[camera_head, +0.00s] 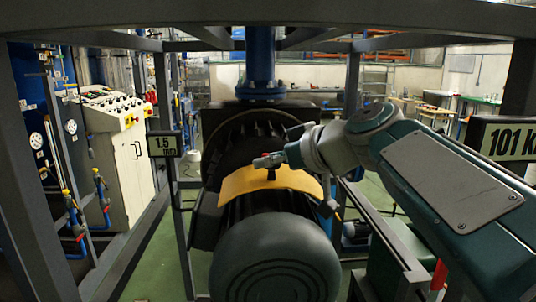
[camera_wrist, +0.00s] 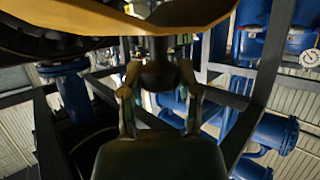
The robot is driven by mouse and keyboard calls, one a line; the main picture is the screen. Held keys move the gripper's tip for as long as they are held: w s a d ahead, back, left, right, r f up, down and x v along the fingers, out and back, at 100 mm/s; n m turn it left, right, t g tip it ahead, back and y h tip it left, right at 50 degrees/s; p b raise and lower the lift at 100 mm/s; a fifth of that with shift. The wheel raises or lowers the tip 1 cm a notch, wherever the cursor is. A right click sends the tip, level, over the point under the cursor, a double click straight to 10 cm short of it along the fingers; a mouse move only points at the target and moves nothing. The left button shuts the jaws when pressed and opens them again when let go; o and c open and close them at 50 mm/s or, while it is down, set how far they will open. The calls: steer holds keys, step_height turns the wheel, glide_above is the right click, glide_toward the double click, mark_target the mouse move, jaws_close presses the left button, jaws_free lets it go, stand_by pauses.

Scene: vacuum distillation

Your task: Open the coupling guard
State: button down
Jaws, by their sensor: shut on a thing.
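The coupling guard (camera_head: 245,181) is a yellow curved sheet over the shaft area, behind the rounded grey motor end (camera_head: 275,262) in the head view. Its yellow edge (camera_wrist: 150,23) crosses the top of the wrist view. A dark handle-like piece (camera_wrist: 158,72) hangs below that edge. My gripper (camera_wrist: 158,88) has one finger on each side of this dark piece and is shut on it. In the head view my arm reaches in from the right to the guard, and the fingers cannot be made out clearly. Whether the guard is lifted is hard to tell.
A dark metal frame surrounds the machine, with a post (camera_head: 352,85) behind my arm. A blue vertical pipe (camera_head: 261,60) rises above the housing. Signs reading 1.5 (camera_head: 164,144) and 101 (camera_head: 507,141) flank it. A white control cabinet (camera_head: 122,140) stands left. Blue pipes (camera_wrist: 275,133) lie right in the wrist view.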

steer(key=shift+s, duration=0.1)
steer(key=shift+c, duration=1.5)
jaws_free()
steer(key=v, duration=1.2)
steer(key=shift+a, duration=0.1)
